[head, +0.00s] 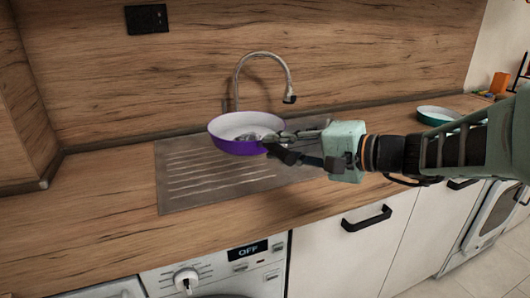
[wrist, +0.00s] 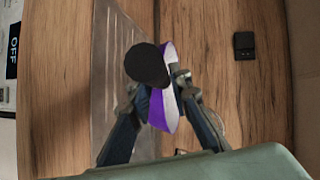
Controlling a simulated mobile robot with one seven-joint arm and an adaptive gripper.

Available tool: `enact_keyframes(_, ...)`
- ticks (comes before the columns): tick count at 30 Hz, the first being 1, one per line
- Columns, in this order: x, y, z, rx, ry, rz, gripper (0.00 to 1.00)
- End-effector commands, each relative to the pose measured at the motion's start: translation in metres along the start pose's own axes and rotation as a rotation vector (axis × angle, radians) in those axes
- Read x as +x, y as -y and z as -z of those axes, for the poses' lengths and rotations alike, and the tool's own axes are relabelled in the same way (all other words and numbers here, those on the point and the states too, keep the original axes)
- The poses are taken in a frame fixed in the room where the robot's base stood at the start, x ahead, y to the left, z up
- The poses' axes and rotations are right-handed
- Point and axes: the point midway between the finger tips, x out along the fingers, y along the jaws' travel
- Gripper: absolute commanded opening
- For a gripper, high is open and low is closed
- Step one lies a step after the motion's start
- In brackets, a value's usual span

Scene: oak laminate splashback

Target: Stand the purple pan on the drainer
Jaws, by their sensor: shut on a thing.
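The purple pan (head: 234,146) has a purple outside and a pale inside. In the head view it is over the back right part of the metal drainer (head: 185,192), with its open side up and towards the camera. I cannot tell whether it touches the metal. My gripper (head: 274,146) is shut on the pan at its right side. In the wrist view the pan (wrist: 169,112) shows narrow, nearly edge-on, between the fingers of my gripper (wrist: 166,90). A dark rounded part, perhaps the handle, covers some of it. The drainer (wrist: 112,75) lies beyond.
A curved tap (head: 262,55) rises behind the pan. The sink area is mostly hidden by my arm. A teal pan or bowl (head: 438,117) stands far right on the counter. A black socket (head: 147,19) is on the wooden splashback. The counter left of the drainer is clear.

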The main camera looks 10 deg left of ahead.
Motion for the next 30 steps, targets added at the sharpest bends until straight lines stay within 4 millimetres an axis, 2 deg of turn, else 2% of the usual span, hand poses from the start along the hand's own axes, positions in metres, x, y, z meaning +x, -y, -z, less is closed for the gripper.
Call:
enact_keyframes(10, 0.087, -0.014, -0.015, 0.000, 0.007, 0.003, 0.00)
enact_keyframes(15, 0.117, -0.039, -0.020, 0.002, 0.004, 0.003, 0.00)
enact_keyframes(23, 0.136, -0.052, -0.023, -0.002, 0.002, 0.005, 0.00)
enact_keyframes(26, 0.147, -0.061, -0.026, -0.001, 0.004, 0.003, 0.00)
enact_keyframes(30, 0.150, -0.081, -0.027, 0.000, 0.002, 0.002, 0.00)
